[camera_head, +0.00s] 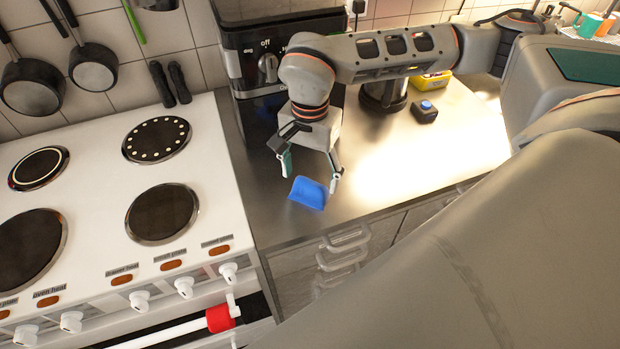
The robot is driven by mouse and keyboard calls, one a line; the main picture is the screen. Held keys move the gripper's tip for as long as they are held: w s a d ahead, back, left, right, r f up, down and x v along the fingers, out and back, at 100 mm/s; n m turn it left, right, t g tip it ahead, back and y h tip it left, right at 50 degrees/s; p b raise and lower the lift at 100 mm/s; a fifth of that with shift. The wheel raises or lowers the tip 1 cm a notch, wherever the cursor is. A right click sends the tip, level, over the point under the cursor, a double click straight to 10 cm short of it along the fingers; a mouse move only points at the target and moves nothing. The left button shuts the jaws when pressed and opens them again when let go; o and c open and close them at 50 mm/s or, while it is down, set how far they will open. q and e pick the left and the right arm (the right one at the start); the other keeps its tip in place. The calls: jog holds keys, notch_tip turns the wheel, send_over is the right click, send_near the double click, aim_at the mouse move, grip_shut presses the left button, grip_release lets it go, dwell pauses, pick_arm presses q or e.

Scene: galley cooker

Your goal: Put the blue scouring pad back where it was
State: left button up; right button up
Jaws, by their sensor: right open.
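The blue scouring pad (308,193) lies on the steel counter (270,228), near its front left corner and right of the white cooker. My right gripper (311,178) reaches down from above at the pad's far side. Its fingers are spread apart, one to the left of the pad and one at its right edge. I cannot tell whether the right finger touches the pad. My left gripper is not in view.
The white cooker (197,236) with dark hotplates fills the left. A black coffee machine (243,75) stands behind my gripper. A small black box with a blue top (425,112) and a yellow package (432,80) stand farther right. The counter's middle is clear.

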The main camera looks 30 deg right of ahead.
aim_at(310, 182)
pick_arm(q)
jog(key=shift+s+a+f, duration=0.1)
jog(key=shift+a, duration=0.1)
pick_arm(e)
notch_tip(310, 182, up, 9)
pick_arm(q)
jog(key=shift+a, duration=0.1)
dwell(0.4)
pick_arm(e)
jog(key=shift+s+f, duration=0.1)
